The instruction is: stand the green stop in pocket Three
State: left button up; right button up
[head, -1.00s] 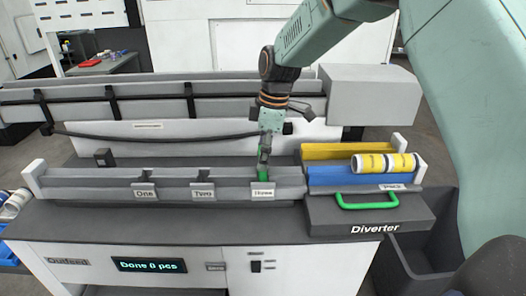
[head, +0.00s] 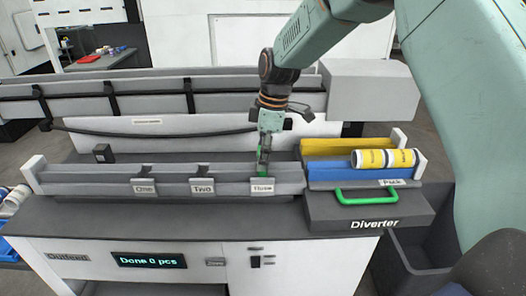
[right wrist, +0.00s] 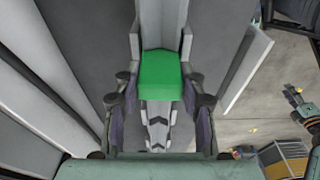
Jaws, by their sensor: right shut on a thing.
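The green stop (head: 261,171) is at the grey rail, just behind the label Three (head: 262,186) in the head view. My right gripper (head: 264,158) points down from above and is shut on it. In the right wrist view the green stop (right wrist: 160,74) shows as a green block between the two fingers, above the rail's channel. The stop's lower end is hidden, so I cannot tell how deep it sits in pocket Three. My left gripper does not show in the head view.
Labels One (head: 144,187) and Two (head: 202,186) stand left on the same rail. A grey beam (head: 160,97) runs behind. The display reads "Done 0 pcs".

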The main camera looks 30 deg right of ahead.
jog(key=o, duration=1.3)
notch_tip(320, 180, up, 12)
jog(key=d, duration=0.1)
jog(key=shift+s+d, duration=0.3)
jog(key=shift+s, duration=0.1)
